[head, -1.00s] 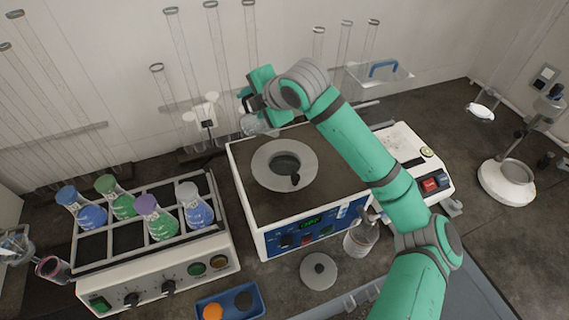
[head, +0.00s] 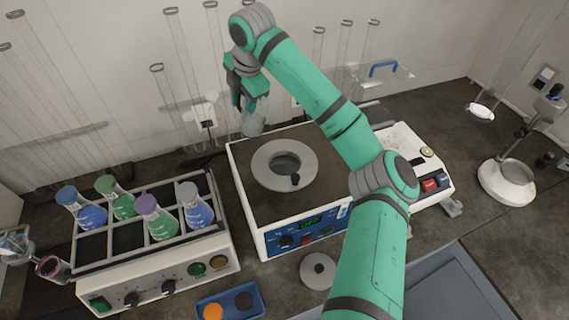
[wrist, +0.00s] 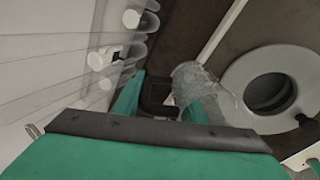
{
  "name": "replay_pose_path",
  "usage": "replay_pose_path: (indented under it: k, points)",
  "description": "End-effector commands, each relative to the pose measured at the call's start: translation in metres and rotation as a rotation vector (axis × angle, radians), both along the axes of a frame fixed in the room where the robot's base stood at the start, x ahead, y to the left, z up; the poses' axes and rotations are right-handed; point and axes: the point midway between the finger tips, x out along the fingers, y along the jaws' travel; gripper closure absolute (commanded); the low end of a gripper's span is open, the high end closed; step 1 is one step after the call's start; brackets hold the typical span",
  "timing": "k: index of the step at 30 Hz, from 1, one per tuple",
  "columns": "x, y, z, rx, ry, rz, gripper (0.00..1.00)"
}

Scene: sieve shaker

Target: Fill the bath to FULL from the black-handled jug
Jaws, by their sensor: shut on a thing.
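The bath (head: 245,205) is a white box with a dark top, a blue front panel and a lit green display. A grey ring (head: 264,164) surrounds its round opening, which also shows in the wrist view (wrist: 240,70). My gripper (head: 246,100) points down behind the bath's back left corner, shut on the clear jug (head: 254,123). In the wrist view the jug (wrist: 193,80) is left of the ring, with its black handle (wrist: 152,98) between my green fingers. The jug looks tilted; its contents and the bath's water level cannot be made out.
A shaker tray (head: 225,240) with several coloured flasks stands left of the bath. A round lid (head: 318,270) lies in front. A white device (head: 410,150) stands right, partly behind my arm. Tall glass tubes (head: 180,110) line the back wall.

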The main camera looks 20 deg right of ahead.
Motion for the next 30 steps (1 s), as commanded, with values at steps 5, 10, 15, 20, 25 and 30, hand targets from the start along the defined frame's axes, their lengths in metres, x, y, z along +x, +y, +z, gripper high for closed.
replay_pose_path:
  k: [5,10,15,20,25,30]
  points:
    - [0.007,0.003,0.0,-0.036,0.087,0.002,1.0]
    - [0.011,0.005,-0.005,-0.066,0.169,0.003,1.0]
    - [0.013,0.006,-0.013,-0.095,0.24,0.005,1.0]
    - [0.015,0.006,-0.018,-0.112,0.283,0.006,1.0]
    - [0.016,0.007,-0.02,-0.121,0.304,0.007,1.0]
    - [0.016,0.007,-0.02,-0.123,0.308,0.008,1.0]
